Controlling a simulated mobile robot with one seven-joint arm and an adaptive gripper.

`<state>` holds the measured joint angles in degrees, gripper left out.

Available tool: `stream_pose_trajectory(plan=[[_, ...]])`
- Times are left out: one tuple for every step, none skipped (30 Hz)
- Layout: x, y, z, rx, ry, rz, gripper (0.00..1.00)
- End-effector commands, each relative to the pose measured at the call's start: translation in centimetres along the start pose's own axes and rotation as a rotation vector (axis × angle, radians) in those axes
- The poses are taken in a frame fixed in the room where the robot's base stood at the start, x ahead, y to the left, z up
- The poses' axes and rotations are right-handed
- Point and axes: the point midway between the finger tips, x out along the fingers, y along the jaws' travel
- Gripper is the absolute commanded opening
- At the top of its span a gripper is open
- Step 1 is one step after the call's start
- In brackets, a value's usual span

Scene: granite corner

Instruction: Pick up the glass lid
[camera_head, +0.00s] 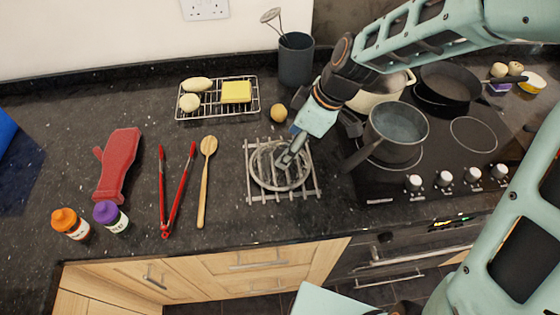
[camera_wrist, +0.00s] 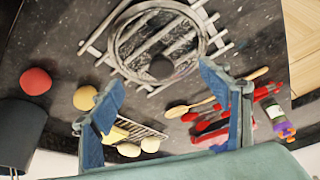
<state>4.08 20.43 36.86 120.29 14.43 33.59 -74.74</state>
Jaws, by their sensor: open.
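The round glass lid (camera_head: 265,172) lies flat on a metal trivet (camera_head: 250,192) on the dark counter, left of the hob. Its clear glass shows the trivet bars beneath. My gripper (camera_head: 288,158) is above the lid, and its fingers hide part of it in the head view. The gripper is empty. I cannot tell how far the fingertips are above the knob.
A wire rack (camera_head: 215,112) with a yellow sponge stands behind, beside a dark utensil pot (camera_head: 296,60). A yellow ball-shaped item (camera_head: 279,113) is behind the trivet. A wooden spoon (camera_head: 206,180) and red tongs (camera_head: 175,195) lie left. A saucepan (camera_head: 397,130) stands right, on the hob.

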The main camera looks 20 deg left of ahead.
Motion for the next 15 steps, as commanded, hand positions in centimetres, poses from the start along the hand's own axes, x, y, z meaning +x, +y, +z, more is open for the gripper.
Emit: stream_pose_trajectory(plan=[[0.2,0.0,0.0,0.0,0.0,-0.001,0.7],[0.4,-0.1,0.0,0.0,0.0,-0.001,0.7],[0.7,-0.1,-0.1,0.0,0.0,-0.002,0.7],[1.0,-0.1,-0.1,0.0,0.0,-0.003,0.7],[1.3,-0.2,-0.2,0.0,0.0,-0.004,0.7],[1.9,-0.3,-0.3,0.0,0.0,-0.005,0.7],[2.3,-0.3,-0.4,0.0,0.0,-0.005,0.7],[2.8,-0.3,-0.4,0.001,0.0,-0.005,0.7],[3.3,-0.4,-0.5,0.0,0.0,-0.005,0.7],[3.8,-0.4,-0.4,0.001,0.0,-0.005,0.7],[4.1,-0.3,-0.4,0.001,0.0,-0.003,0.7],[4.5,-0.3,-0.4,0.001,0.0,-0.003,0.7],[4.8,-0.3,-0.4,0.001,0.0,-0.002,0.7],[5.0,-0.3,-0.4,0.001,0.0,-0.001,0.7],[5.2,-0.2,-0.4,0.001,0.0,0.0,0.7]])
